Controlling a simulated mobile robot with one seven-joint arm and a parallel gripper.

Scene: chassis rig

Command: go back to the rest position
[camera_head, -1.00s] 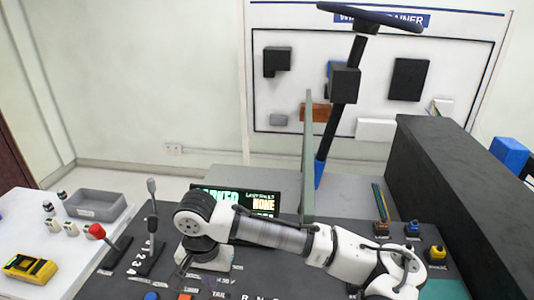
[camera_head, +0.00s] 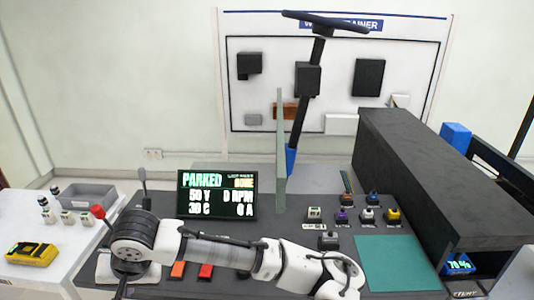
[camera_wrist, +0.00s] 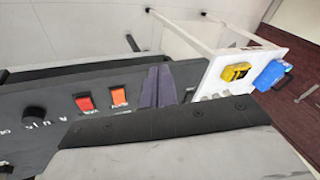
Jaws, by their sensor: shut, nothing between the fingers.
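My arm runs across the bottom of the head view, from its dark-ringed joint (camera_head: 135,240) at the left to its white wrist (camera_head: 305,270) at the lower middle. The gripper end is cut off or hidden at the lower edge there. In the wrist view my gripper (camera_wrist: 158,72) shows as two dark purple fingers side by side, shut with nothing between them. They appear above the console panel, right of its red switch (camera_wrist: 84,103) and orange switch (camera_wrist: 118,96). No rest position is marked in view.
A screen (camera_head: 216,194) reading PARKED stands behind the arm. A thin green upright panel (camera_head: 281,150) and a steering wheel (camera_head: 325,22) rise beyond it. A black block (camera_head: 420,165) stands at the right beside a green mat (camera_head: 395,262). A white side table (camera_head: 25,280) is left.

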